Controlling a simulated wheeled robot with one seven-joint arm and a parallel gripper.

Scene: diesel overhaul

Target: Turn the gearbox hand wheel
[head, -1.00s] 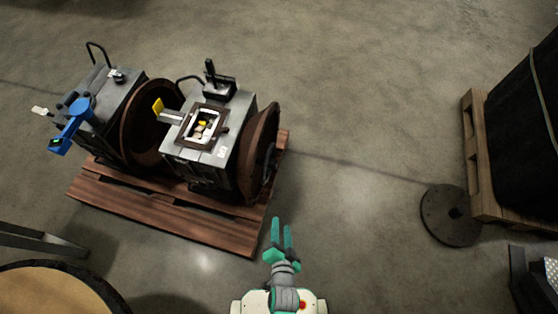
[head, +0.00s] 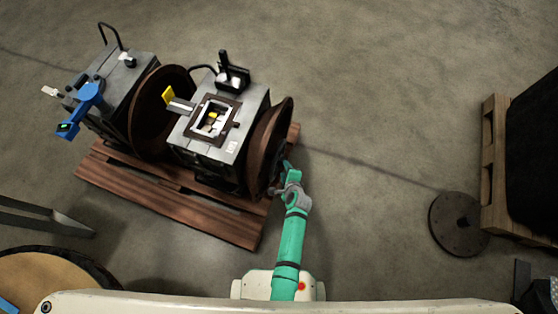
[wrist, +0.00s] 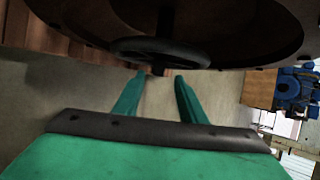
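The gearbox hand wheel (wrist: 188,53) is a dark ring, seen nearly edge-on at the top of the wrist view. It sits in front of the round brown flange (wrist: 240,30) of the gearbox. My gripper (wrist: 160,78) has two green fingers spread apart, with nothing visible held between them. Their tips are close below the wheel rim; I cannot tell whether they touch it. In the head view, my gripper (head: 289,168) is beside the right flange of the grey gearbox housing (head: 205,148). There the hand wheel is hard to make out beside the flange and my gripper.
The machine stands on a wooden pallet (head: 170,210). A blue tool (head: 88,100) is on the left unit. A dark round disc (head: 457,222) lies on the floor at right, beside another pallet (head: 493,150). The floor between is clear.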

